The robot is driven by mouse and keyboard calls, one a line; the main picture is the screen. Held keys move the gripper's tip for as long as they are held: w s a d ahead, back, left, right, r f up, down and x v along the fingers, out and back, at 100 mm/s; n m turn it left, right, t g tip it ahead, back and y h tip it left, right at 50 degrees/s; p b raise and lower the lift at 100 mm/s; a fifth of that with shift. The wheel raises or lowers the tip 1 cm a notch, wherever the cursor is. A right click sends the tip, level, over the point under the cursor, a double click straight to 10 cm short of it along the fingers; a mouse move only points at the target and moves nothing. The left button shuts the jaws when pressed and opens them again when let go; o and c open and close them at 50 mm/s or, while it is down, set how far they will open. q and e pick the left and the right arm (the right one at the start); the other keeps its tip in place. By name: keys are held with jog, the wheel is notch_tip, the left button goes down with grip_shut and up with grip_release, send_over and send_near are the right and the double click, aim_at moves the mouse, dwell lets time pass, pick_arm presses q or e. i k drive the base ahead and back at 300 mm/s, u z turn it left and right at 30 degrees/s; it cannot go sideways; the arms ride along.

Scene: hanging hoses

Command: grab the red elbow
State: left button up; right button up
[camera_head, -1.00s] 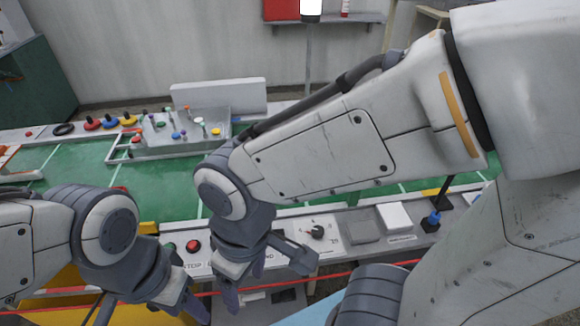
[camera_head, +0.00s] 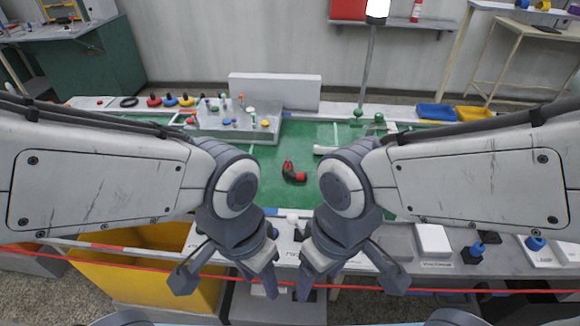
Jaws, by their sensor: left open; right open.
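The red elbow (camera_head: 294,172) lies on the green table surface (camera_head: 268,160), between and beyond my two wrists. It is a short bent red piece with a dark end. My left gripper (camera_head: 230,279) is open and empty over the front edge of the table, nearer to me than the elbow. My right gripper (camera_head: 345,277) is open and empty beside it on the right. Neither gripper touches the elbow.
A grey fixture board (camera_head: 235,130) with coloured knobs stands behind on the left. A white pipe (camera_head: 325,150) lies right of the elbow. Blue (camera_head: 436,112) and yellow (camera_head: 482,114) trays sit at the back right. A yellow bin (camera_head: 150,275) stands front left.

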aim_at(289, 174)
jog(key=z, duration=0.05)
jog(key=k, duration=0.35)
jog(key=u, duration=0.45)
jog(key=i, duration=0.75)
jog(key=u, duration=0.5)
